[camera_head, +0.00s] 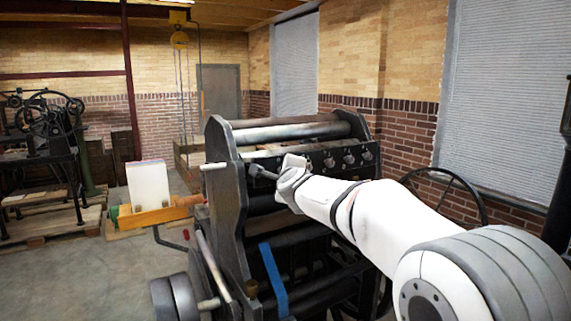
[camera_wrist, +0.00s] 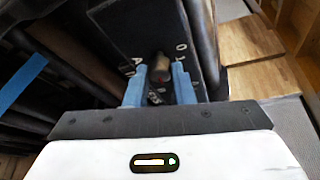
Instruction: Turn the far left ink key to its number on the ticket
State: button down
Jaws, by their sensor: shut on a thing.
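My gripper (camera_head: 266,172) reaches in from the right to the left end of the black key panel (camera_head: 311,168) on the press. In the wrist view its two blue-grey fingers (camera_wrist: 159,86) stand on either side of the far left ink key (camera_wrist: 160,66), a dark, rounded knob, and are shut on it. White marks lie on the panel around the key, partly covered by the fingers; I cannot read its setting. In the head view the gripper hides this key. Other ink keys (camera_head: 349,160) show to the right. I cannot make out a ticket.
The press's dark side plate (camera_head: 226,185) rises just left of my gripper, with rollers (camera_head: 291,133) above the panel. A blue strip (camera_head: 272,280) hangs below. A white paper stack (camera_head: 148,185) stands on a wooden board at left. A handwheel (camera_head: 450,180) is behind my arm.

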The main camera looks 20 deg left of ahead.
jog(key=shift+w+r+m+g+p, duration=0.15)
jog(key=shift+m+g+p, duration=0.65)
jog(key=shift+m+p, duration=0.9)
jog(key=c, duration=1.2)
grip_release()
jog(key=shift+c, duration=0.2)
jog(key=v, duration=0.8)
jog(key=shift+w+d, duration=0.1)
jog(key=shift+d, duration=0.1)
